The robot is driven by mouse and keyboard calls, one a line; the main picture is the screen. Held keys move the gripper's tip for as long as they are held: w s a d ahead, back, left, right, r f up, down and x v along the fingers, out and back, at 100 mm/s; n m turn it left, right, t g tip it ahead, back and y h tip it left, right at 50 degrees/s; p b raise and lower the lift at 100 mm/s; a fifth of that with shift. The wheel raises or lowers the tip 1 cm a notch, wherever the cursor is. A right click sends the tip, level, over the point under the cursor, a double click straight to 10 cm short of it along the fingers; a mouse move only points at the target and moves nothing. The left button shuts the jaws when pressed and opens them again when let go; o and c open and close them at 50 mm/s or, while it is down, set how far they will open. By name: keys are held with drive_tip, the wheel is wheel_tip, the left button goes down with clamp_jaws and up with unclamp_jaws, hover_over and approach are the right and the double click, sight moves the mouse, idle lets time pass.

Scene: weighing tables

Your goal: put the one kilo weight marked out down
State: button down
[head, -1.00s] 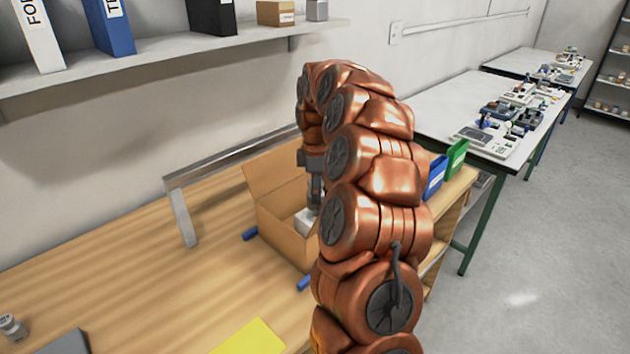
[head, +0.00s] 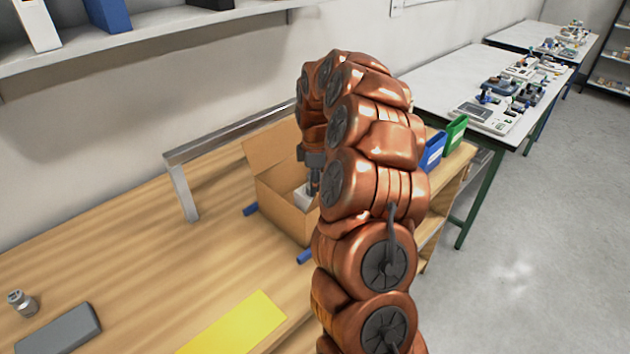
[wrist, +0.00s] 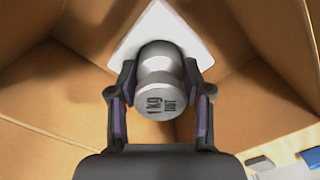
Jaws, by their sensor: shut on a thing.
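The silver one kilo weight (wrist: 158,104), with "1kg" and a word that looks like "OUT" on its top, is between the fingers of my gripper (wrist: 161,76), which is shut on it. The weight is inside an open cardboard box (head: 285,211), over a white square-cornered thing (wrist: 172,27). I cannot tell whether the weight touches that white thing. In the head view my gripper (head: 313,184) reaches down into the box, and my arm hides the box's right side and the weight.
A small metal weight (head: 22,303) and a dark grey slab (head: 58,331) are at the table's left. A yellow sheet (head: 235,324) lies in front. Blue (head: 432,151) and green (head: 455,133) bins stand right of my arm. A metal rail (head: 181,190) stands behind the box.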

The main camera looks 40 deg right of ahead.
drive_tip(key=shift+f, duration=0.2)
drive_tip(key=c, duration=0.5)
unclamp_jaws()
